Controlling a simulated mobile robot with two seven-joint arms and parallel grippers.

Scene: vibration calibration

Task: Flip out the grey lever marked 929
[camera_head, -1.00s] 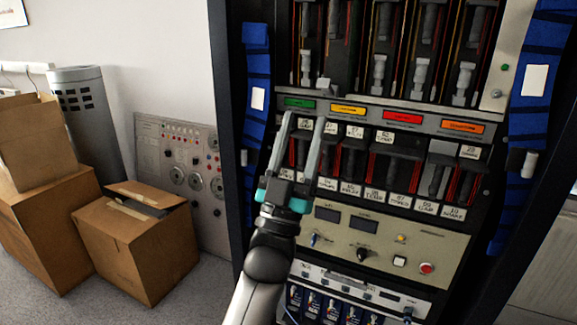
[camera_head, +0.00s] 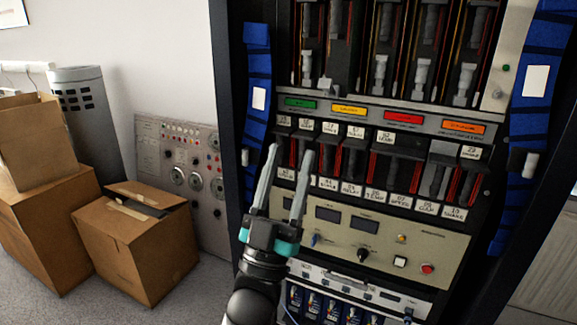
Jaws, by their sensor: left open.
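The rack (camera_head: 400,240) has a row of dark and grey levers behind small white label plates in its middle bay. A lighter grey lever part (camera_head: 443,155) stands at the right of that row, beside a label plate (camera_head: 470,152). The print is too small for me to make out 929 on any plate, so I cannot tell which lever bears it. My left gripper (camera_head: 290,152) is open and empty, its two fingers pointing up in front of the left end of the lever row. It covers part of the leftmost slots. My right gripper is not in view.
Green, yellow, red and orange tags (camera_head: 403,117) run above the lever row. A beige panel (camera_head: 330,238) with displays and knobs lies below it. Cardboard boxes (camera_head: 135,250) and a grey panel (camera_head: 185,165) stand left of the rack. Blue straps (camera_head: 258,70) line its sides.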

